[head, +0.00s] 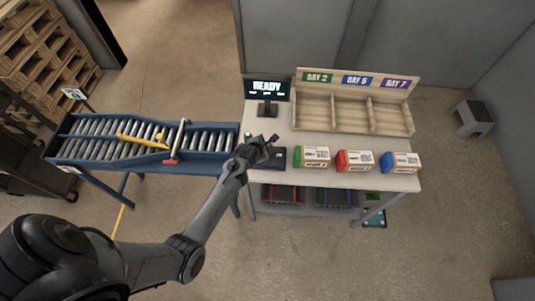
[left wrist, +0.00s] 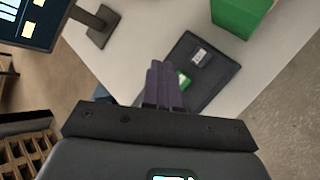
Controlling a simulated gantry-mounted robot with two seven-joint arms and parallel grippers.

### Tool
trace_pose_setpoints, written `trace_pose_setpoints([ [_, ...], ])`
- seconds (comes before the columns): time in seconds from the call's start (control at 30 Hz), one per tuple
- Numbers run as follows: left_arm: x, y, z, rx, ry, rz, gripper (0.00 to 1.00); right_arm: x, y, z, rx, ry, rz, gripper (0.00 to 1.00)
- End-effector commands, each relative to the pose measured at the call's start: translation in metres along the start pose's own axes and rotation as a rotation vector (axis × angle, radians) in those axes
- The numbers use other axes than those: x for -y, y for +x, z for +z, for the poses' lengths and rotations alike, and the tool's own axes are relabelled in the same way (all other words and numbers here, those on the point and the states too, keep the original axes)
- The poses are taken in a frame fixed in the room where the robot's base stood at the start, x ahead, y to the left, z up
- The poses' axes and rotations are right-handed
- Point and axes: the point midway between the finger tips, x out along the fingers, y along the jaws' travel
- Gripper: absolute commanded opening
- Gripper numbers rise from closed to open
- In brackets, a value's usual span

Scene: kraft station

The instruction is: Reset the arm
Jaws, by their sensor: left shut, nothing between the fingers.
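My left arm reaches in from the lower left in the head view. Its gripper (head: 272,140) is over the left end of the table, above a dark flat pad (head: 279,160). In the left wrist view the fingers (left wrist: 163,85) are together with nothing between them. They cover part of the dark pad (left wrist: 213,62), which has a small pale label and a green patch on it. I cannot tell whether the fingers touch the pad. My right gripper is not in view.
Green (head: 312,157), red (head: 355,161) and blue (head: 400,162) boxes stand on the table right of my gripper. A wooden three-bay rack (head: 355,108) and a "READY" screen (head: 267,88) stand behind. A roller conveyor (head: 90,140) with a red-ended bar is at left.

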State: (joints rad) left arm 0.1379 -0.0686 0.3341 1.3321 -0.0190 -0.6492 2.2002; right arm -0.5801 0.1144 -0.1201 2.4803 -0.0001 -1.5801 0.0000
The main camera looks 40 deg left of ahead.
Motion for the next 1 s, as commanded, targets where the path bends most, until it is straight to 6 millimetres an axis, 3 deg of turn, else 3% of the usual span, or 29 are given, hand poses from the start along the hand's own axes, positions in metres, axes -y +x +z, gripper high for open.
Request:
trace_pose_setpoints([
  [0.37,0.003,-0.001,-0.004,-0.006,0.001,-0.005,0.00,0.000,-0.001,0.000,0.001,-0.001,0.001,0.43],
  [0.47,0.012,-0.003,-0.018,-0.026,0.005,-0.018,0.00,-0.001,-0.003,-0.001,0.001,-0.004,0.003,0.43],
  [0.63,0.042,-0.016,-0.065,-0.090,0.044,-0.062,0.00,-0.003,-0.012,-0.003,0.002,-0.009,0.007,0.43],
  [0.7,0.052,-0.035,-0.084,-0.107,0.089,-0.071,0.00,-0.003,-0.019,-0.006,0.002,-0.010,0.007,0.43],
  [0.8,0.063,-0.072,-0.093,-0.114,0.179,-0.087,0.00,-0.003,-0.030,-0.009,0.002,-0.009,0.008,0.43],
  [0.87,0.070,-0.100,-0.091,-0.113,0.294,-0.114,0.00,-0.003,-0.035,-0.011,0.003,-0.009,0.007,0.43],
  [1.0,0.092,-0.170,-0.072,-0.084,0.690,-0.213,0.00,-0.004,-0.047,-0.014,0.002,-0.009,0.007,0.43],
])
